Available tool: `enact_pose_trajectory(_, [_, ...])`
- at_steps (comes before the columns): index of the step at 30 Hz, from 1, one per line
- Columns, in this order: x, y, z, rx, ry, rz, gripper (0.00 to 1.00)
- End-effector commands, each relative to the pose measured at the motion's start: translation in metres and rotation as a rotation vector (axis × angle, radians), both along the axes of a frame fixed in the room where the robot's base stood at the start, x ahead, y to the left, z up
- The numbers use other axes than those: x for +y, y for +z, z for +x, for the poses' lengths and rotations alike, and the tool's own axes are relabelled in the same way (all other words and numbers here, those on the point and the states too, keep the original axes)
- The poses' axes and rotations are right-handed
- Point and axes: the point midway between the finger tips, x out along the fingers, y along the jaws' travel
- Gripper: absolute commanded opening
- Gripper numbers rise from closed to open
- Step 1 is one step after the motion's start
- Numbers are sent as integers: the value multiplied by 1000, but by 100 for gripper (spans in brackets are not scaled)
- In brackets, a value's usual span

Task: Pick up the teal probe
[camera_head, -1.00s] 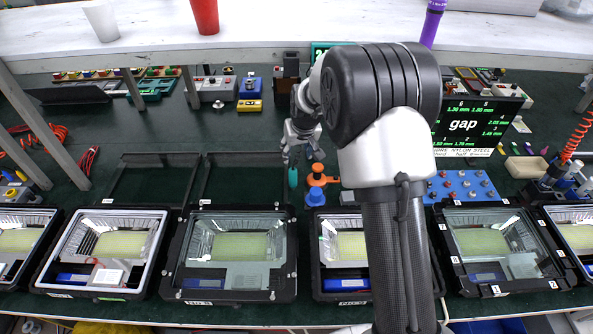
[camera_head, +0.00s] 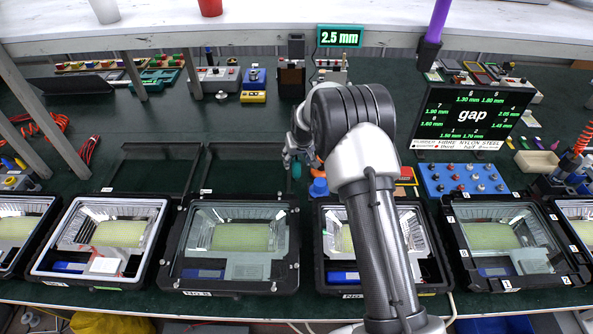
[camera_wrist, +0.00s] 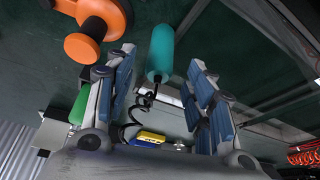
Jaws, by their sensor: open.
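The teal probe (camera_wrist: 160,52) is a smooth rounded cylinder in the wrist view, with a dark tip and a coiled black cord below it. My gripper (camera_wrist: 160,76) is open, with one blue-padded finger on either side of the probe's line. The probe's teal body extends past the fingertips, and I see gaps between it and both fingers. In the head view the probe (camera_head: 296,170) is a small teal spot just below my gripper (camera_head: 291,160), partly hidden by it.
An orange rounded part (camera_wrist: 95,30) is close to the left finger. A blue knob (camera_head: 319,188) stands right of the probe in the head view. Floodlight housings (camera_head: 232,245) line the front edge. A gap display (camera_head: 470,122) stands at right.

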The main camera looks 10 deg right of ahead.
Motion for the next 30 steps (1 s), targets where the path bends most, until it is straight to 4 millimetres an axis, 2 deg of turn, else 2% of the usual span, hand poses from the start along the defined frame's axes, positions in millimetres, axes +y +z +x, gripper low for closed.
enact_pose_trajectory(1, [-1,-14,2,2,0,0,49])
enact_pose_trajectory(6, [0,-31,11,1,0,0,49])
enact_pose_trajectory(15, [0,-33,12,0,0,0,48])
enact_pose_trajectory(30, [0,-33,12,1,0,0,15])
